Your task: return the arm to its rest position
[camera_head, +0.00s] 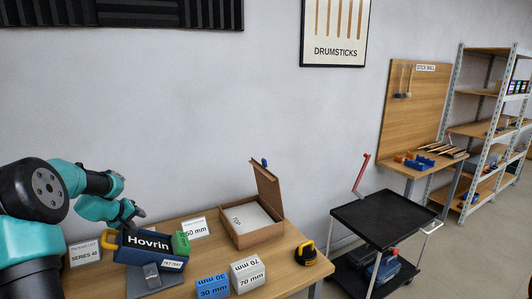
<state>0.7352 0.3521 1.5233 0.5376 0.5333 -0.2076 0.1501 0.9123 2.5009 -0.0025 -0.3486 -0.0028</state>
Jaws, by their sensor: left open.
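My left arm comes in from the left edge, its teal and black links bent over the table. Its gripper (134,222) is small in the picture, open, and just above or behind the blue device marked "Hovrin" (146,243). I cannot tell whether it touches the device. My right gripper is not in view.
The wooden table (215,265) bears an open cardboard box (266,236), a blue 30 mm box (211,287), a white 70 mm box (248,274), a "Series 40" card (84,254) and a yellow-black tool (306,253). A black cart (383,217) stands to the right.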

